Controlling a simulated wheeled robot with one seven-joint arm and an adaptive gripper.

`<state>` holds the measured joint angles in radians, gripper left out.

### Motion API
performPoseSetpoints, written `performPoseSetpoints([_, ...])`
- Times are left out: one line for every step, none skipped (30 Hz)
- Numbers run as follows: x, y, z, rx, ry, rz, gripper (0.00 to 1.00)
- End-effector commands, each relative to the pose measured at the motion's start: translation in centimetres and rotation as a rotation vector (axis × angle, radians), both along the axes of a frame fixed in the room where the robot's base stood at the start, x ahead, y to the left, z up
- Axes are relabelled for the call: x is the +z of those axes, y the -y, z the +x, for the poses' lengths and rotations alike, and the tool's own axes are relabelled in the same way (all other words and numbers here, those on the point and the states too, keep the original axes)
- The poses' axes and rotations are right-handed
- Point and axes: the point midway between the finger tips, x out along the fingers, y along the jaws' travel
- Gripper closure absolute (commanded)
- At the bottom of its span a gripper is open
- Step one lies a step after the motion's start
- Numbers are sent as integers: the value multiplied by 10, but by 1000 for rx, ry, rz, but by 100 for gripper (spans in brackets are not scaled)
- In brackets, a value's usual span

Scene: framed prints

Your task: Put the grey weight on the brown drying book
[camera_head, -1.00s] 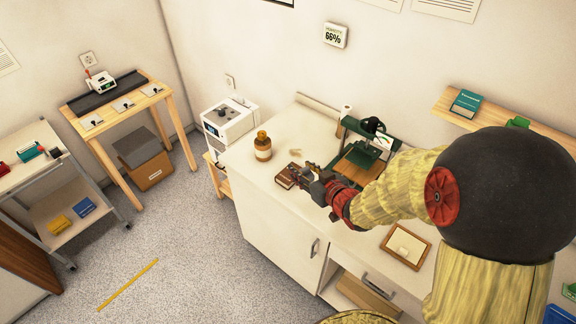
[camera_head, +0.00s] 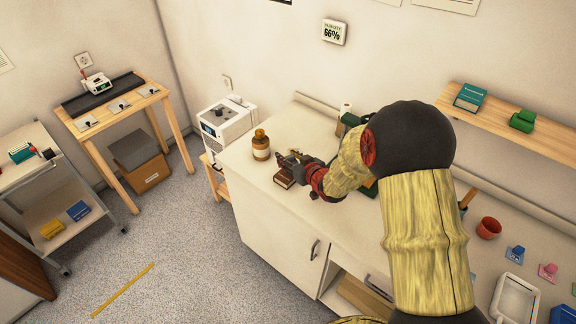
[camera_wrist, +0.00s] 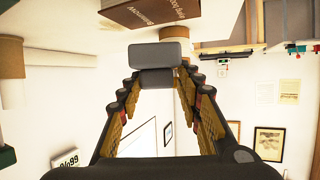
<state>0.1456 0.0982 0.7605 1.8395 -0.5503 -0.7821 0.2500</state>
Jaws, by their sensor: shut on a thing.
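The grey weight (camera_wrist: 160,54) is a small block with rounded edges. My gripper (camera_wrist: 158,77) is shut on it, with the block at the fingertips in the wrist view. The brown drying book (camera_wrist: 150,14) shows just beyond the weight there, with lettering on its spine. In the head view the book (camera_head: 283,180) lies flat on the white counter near its front edge. My gripper (camera_head: 291,160) is beside and partly over it there. I cannot tell whether weight and book touch. The weight is too small to make out in the head view.
A white machine (camera_head: 226,122) stands left of the counter. My arm hides much of the green press area behind. A red cup (camera_head: 488,228) stands farther right.

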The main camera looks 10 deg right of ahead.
Motion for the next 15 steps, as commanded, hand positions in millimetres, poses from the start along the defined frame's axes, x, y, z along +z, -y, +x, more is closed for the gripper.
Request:
performPoseSetpoints([-1, 0, 3, 0, 3, 0, 100])
performPoseSetpoints([-3, 0, 5, 0, 3, 0, 100])
performPoseSetpoints([-8, -1, 7, 0, 3, 0, 100])
performPoseSetpoints([-13, 0, 6, 0, 2, 0, 100])
performPoseSetpoints([-18, 0, 5, 1, 1, 0, 100])
performPoseSetpoints([-24, 0, 5, 1, 0, 0, 100])
performPoseSetpoints([-29, 0, 5, 1, 0, 0, 100])
performPoseSetpoints([-32, 0, 5, 0, 0, 0, 100])
performPoseSetpoints([-35, 0, 5, 0, 1, 0, 100])
performPoseSetpoints([-36, 0, 5, 0, 2, 1, 100])
performPoseSetpoints([-36, 0, 5, 0, 3, 0, 100])
performPoseSetpoints([-35, 0, 5, 0, 3, 0, 100])
performPoseSetpoints([-34, 0, 5, 0, 3, 0, 100])
performPoseSetpoints([-34, 0, 5, 0, 3, 0, 100])
performPoseSetpoints([-34, 0, 5, 0, 3, 0, 100])
